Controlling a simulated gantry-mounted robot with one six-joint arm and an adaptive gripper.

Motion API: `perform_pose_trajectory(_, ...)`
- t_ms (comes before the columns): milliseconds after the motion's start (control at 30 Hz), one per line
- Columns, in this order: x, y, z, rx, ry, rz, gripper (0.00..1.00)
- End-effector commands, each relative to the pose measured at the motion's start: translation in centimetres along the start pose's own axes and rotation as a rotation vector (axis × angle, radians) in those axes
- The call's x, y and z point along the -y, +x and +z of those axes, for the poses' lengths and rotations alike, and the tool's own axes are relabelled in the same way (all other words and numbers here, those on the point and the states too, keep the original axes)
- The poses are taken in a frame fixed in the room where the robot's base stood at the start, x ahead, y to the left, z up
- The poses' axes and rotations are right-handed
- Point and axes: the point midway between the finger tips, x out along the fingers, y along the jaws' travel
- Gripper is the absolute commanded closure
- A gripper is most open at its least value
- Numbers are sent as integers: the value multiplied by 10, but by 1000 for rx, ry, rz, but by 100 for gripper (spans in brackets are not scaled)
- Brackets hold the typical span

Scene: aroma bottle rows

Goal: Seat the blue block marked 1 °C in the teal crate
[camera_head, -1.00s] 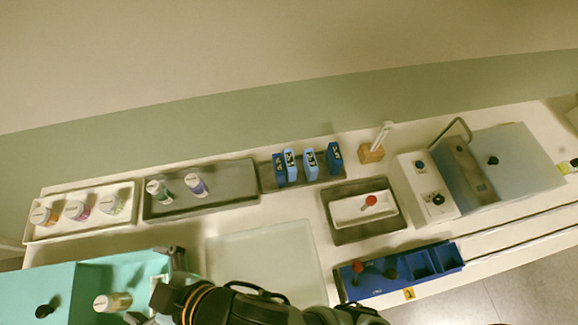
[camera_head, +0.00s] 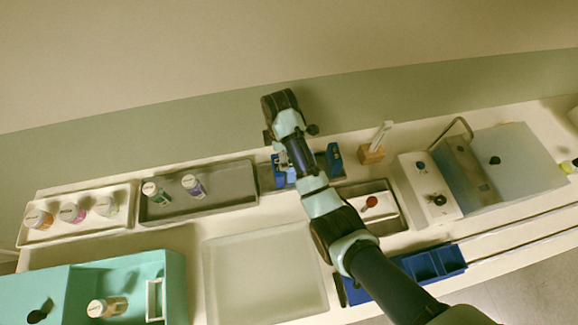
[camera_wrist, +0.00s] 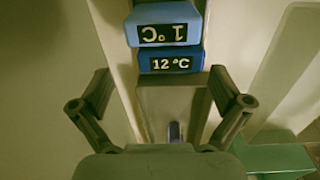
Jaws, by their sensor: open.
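The light blue block marked 1 °C (camera_wrist: 163,34) is at the top of the wrist view, its label upside down. A darker blue block marked 12 °C (camera_wrist: 171,62) is right beside it, nearer my gripper. My gripper (camera_wrist: 160,88) is open and empty, its fingers apart short of both blocks. In the head view, my arm reaches over the block row and hides part of it, so I cannot tell which block there is 1 °C. The teal crate (camera_head: 176,262) is at the lower left, holding a capped bottle (camera_head: 107,307) and a white frame-like piece (camera_head: 155,299).
A grey tray (camera_head: 225,192) with two bottles and a white tray (camera_head: 30,238) with three bottles stand left of the blocks. A wooden stand (camera_head: 371,154) is to their right. A pale flat mat (camera_head: 262,275) is empty. A blue rack (camera_head: 442,262) lies front right.

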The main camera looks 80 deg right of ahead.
Motion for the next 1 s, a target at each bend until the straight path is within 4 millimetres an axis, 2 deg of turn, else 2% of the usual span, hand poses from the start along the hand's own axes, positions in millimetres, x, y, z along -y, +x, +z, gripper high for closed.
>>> perform_pose_trajectory(33,-2,3,13,6,-9,-27,0)
perform_pose_trajectory(100,-2,5,20,10,-22,-46,0)
perform_pose_trajectory(233,-1,10,20,10,-25,-48,0)
perform_pose_trajectory(400,0,31,21,10,-24,-47,0)
perform_pose_trajectory(533,0,36,22,10,-24,-46,0)
perform_pose_trajectory(800,4,80,28,10,-23,-46,0)
perform_pose_trajectory(1000,4,83,28,10,-23,-44,0)
